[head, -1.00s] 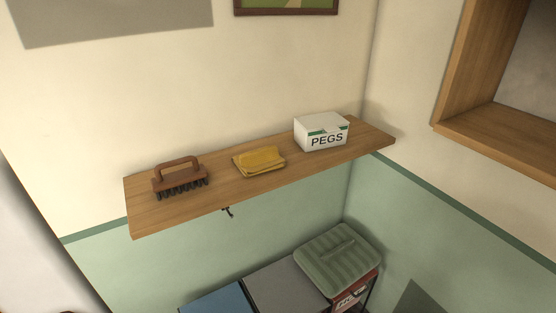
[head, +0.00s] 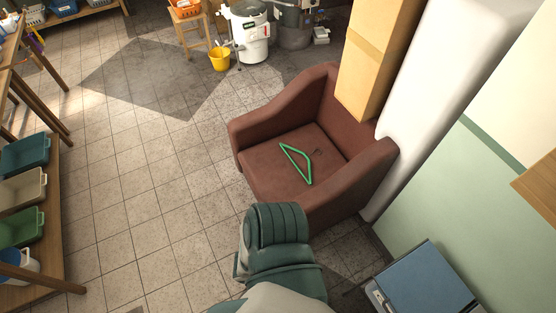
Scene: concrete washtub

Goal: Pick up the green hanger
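The green hanger (head: 294,164) lies on the seat of a brown-red armchair (head: 260,168) in the middle of the head view. It is a green triangular frame, with a small dark hook on its right side towards the chair back. Nothing covers it. Neither of my grippers shows in the head view, so I cannot see whether they are open or shut.
A tall cardboard-coloured box (head: 375,60) stands behind the armchair, beside a white column (head: 440,90). A blue-topped box (head: 425,283) is at the lower right. Shelves with bins (head: 22,192) line the left. A yellow bucket (head: 220,60) stands further back. Tiled floor left of the chair is clear.

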